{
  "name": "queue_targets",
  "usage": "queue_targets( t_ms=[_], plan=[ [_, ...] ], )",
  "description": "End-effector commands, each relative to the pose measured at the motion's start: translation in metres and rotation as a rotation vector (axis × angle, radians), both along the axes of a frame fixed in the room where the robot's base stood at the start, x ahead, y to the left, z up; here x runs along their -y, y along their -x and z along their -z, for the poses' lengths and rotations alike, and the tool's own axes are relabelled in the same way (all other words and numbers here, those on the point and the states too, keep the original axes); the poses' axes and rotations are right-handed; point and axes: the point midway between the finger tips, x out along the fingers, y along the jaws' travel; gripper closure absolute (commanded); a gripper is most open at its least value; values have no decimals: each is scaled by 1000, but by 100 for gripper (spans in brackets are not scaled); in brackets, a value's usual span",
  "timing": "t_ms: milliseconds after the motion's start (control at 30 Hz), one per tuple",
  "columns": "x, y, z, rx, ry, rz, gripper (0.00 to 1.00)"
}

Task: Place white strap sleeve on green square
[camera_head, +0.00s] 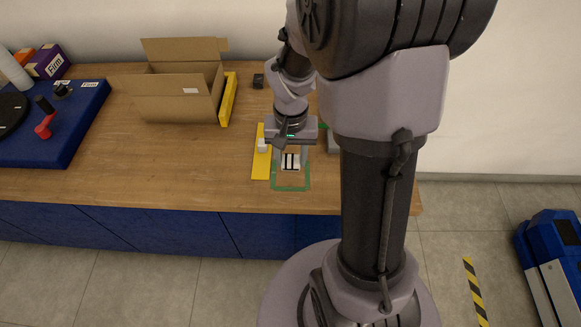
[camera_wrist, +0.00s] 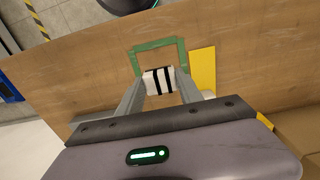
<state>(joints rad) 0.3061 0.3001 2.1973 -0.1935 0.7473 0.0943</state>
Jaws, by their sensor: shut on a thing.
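The white strap sleeve (camera_head: 290,161) with black bands is between the fingers of my gripper (camera_head: 290,160). In the wrist view the sleeve (camera_wrist: 159,81) sits between the two grey fingertips of my gripper (camera_wrist: 159,85), which are shut on it. The green square (camera_head: 291,189) is a taped outline on the wooden table, near its front edge. In the wrist view the sleeve overlaps the near side of the green square (camera_wrist: 158,44). I cannot tell whether the sleeve touches the table.
A yellow strip (camera_head: 260,165) lies left of the green square, with a small white object (camera_head: 263,146) on it. An open cardboard box (camera_head: 178,98) and a yellow item (camera_head: 228,100) stand farther back. A blue board (camera_head: 75,135) is at the left. Bare wood (camera_head: 190,165) lies between.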

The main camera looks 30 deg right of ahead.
Motion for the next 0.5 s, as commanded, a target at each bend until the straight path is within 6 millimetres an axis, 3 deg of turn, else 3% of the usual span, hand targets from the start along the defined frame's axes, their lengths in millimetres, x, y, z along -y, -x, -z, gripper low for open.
queue_targets(
  t_ms=[200, 500],
  plan=[
    [-1, 0, 38, -2, -1, 1, 100],
    [-1, 0, 37, -1, -1, 1, 100]
  ],
)
